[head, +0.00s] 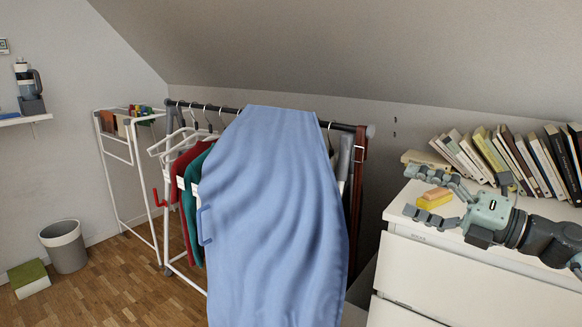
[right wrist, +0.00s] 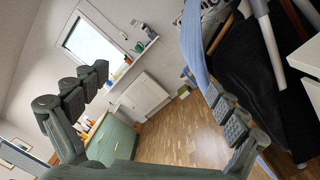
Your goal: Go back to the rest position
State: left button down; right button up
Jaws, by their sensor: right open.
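My right gripper (head: 412,187) is at the right of the head view, above the top of a white chest of drawers (head: 480,283). Its fingers are spread and point left. An orange and yellow block-like pair (head: 434,198) shows between the fingers in the picture, apparently on the chest top. In the right wrist view the right gripper (right wrist: 158,84) is open, with nothing held between its fingers. My left gripper is not in view.
A row of books (head: 510,160) stands behind my right gripper on the chest. A blue ironing board (head: 270,220) stands upright before a clothes rack (head: 190,105). A grey bin (head: 64,247) is at far left. Wooden floor (right wrist: 175,135) is open in the right wrist view.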

jog(key=s+d+f+m+t+h, duration=0.1)
jog(key=d+f+m+h, duration=0.4)
jog(key=f+m+h, duration=0.55)
jog(key=s+d+f+m+t+h, duration=0.15)
jog(key=d+f+m+h, duration=0.4)
jog(key=f+m, duration=0.9)
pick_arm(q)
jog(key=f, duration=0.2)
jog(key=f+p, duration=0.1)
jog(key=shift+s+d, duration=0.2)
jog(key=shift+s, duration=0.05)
pick_arm(e)
jog(key=s+a+f+m+g, duration=0.3)
jog(key=s+f+g, duration=0.3)
jog(key=s+f, duration=0.5)
jog(key=s+a+f+m+g, duration=0.4)
jog(key=s+f+g, duration=0.1)
jog(key=s+f, duration=0.7)
jog(key=shift+s+a+g, duration=0.35)
jog(key=shift+s, duration=0.15)
